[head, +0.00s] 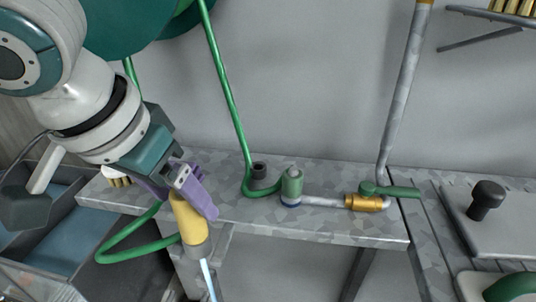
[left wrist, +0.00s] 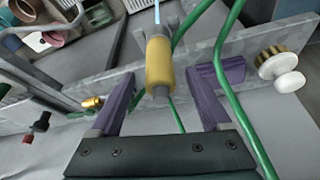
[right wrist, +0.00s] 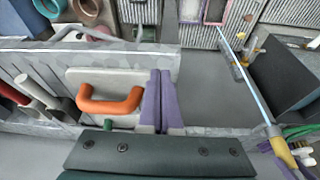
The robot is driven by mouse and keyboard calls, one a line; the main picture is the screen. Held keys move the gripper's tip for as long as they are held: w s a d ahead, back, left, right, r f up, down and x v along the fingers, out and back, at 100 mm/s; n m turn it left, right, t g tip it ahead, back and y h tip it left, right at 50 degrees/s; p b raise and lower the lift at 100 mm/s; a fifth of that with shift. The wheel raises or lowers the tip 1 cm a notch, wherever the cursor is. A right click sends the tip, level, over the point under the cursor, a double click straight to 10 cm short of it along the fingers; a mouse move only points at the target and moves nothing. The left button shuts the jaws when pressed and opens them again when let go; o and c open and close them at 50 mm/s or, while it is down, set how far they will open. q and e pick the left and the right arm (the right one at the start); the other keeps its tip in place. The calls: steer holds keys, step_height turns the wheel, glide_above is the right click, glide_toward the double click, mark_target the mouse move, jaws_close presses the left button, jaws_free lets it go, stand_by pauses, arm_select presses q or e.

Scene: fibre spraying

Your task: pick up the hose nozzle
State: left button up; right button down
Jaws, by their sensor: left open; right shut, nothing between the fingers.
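The hose nozzle (head: 189,222) has a yellow body with grey ends and hangs over the front edge of the metal shelf, pointing down. A pale blue jet comes out of it, and its green hose loops at left. My left gripper (head: 190,188) is open at the nozzle, and a purple finger overlaps its upper part. In the left wrist view the nozzle (left wrist: 159,66) shows between the two spread fingertips (left wrist: 165,72), with gaps on both sides. My right gripper (right wrist: 160,73) is shut and empty, away from the nozzle (right wrist: 279,148), which shows at the right edge of its view.
The metal shelf (head: 325,224) carries a green-and-grey pipe fitting (head: 292,186) and a brass valve (head: 363,202). A brush with a white knob (head: 116,177) lies near the shelf's left end. A plate with an orange handle (right wrist: 110,103) is beside my right gripper.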

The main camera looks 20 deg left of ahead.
arm_select(q)
steer(key=b+x, duration=0.1)
steer(key=x, duration=0.4)
steer(key=shift+w+f, duration=0.2)
jaws_close()
stand_by(0.4)
